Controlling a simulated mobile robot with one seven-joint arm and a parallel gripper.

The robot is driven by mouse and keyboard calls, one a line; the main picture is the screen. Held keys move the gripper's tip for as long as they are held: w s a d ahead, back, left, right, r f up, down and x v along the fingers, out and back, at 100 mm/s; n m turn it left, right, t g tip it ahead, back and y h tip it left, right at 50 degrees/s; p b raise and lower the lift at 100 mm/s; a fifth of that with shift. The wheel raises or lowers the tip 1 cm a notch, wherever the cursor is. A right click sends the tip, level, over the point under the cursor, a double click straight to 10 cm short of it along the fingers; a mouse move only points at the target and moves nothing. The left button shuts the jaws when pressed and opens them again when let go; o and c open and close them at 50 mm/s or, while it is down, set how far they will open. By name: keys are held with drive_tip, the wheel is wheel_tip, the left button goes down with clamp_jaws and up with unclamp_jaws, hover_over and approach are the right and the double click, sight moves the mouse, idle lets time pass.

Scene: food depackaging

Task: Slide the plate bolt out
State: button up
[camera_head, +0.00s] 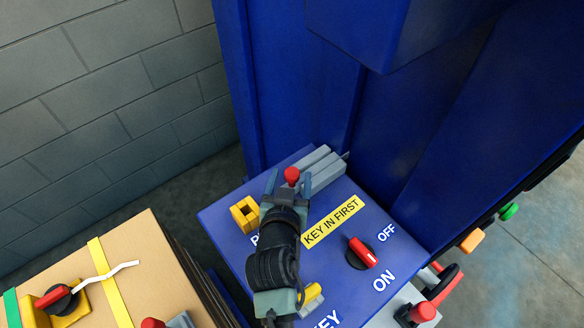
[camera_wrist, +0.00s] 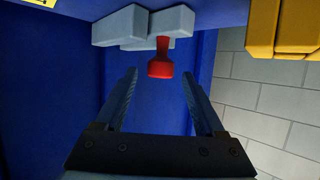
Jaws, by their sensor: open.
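The plate bolt is a grey bar (camera_head: 322,172) with a red knob (camera_head: 291,175), at the far edge of the blue panel (camera_head: 228,222). In the wrist view, the red knob (camera_wrist: 160,58) stands out from grey blocks (camera_wrist: 125,24). My gripper (camera_head: 289,183) is open, with one finger on each side of the knob in the head view. In the wrist view, my gripper (camera_wrist: 160,76) has the knob in line with its gap, at or just beyond the fingertips. I see no contact. My arm hides part of the panel.
A yellow block (camera_head: 245,213) sits left of my gripper. A red ON/OFF switch (camera_head: 362,252) and a "KEY IN FIRST" label (camera_head: 332,221) lie to the right. A tall blue cabinet (camera_head: 295,110) rises behind. A cardboard-coloured box (camera_head: 150,260) stands at lower left.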

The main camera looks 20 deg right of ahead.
drive_tip(key=shift+x, duration=1.3)
clamp_jaws()
idle(0.5)
